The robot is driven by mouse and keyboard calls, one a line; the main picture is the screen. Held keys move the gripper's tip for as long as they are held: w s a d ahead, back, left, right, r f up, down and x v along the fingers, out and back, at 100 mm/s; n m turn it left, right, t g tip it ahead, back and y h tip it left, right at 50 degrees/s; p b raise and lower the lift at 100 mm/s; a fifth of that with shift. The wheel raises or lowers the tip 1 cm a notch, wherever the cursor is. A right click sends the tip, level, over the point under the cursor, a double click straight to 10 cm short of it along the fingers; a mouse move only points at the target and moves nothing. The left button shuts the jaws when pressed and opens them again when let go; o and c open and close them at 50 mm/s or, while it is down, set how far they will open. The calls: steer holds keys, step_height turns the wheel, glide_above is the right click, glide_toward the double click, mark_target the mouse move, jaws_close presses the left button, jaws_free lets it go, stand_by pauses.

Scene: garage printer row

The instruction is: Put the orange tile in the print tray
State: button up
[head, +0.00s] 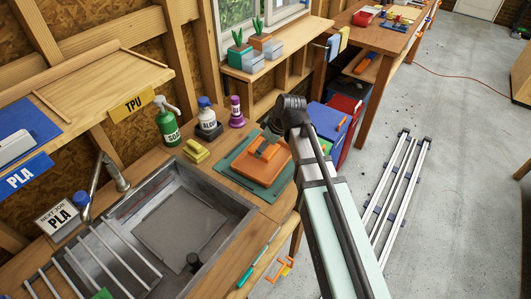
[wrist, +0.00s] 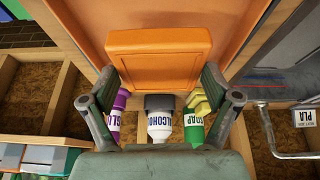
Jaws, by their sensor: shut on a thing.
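The orange tile (head: 272,172) is a flat orange plate with a raised block on top, over a dark green mat (head: 236,170) at the worktop's far end. I cannot tell whether it touches the mat. In the wrist view, the tile's block (wrist: 160,58) sits between the two fingers of my gripper (wrist: 160,78), which is shut on it. In the head view the fingers are mostly hidden behind my arm. No tray is labelled as the print tray.
Soap (head: 168,125), alcohol (head: 207,117) and glue (head: 236,112) bottles stand left of the mat, behind a yellow sponge (head: 197,150). A metal sink (head: 240,205) with a tap (head: 112,175) is in front. A blue plate (head: 25,125) lies by the PLA sign.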

mark_target(265, 154)
steer(key=shift+f+p, duration=0.45)
steer(key=shift+f, duration=1.8)
steer(key=shift+f, duration=0.2)
steer(key=o, duration=0.9)
steer(key=shift+r, duration=0.15)
steer(key=shift+r, duration=0.15)
steer(key=b+v, duration=0.2)
steer(key=v, duration=1)
steer(key=shift+a+b, duration=0.1)
steer(key=shift+b, duration=0.2)
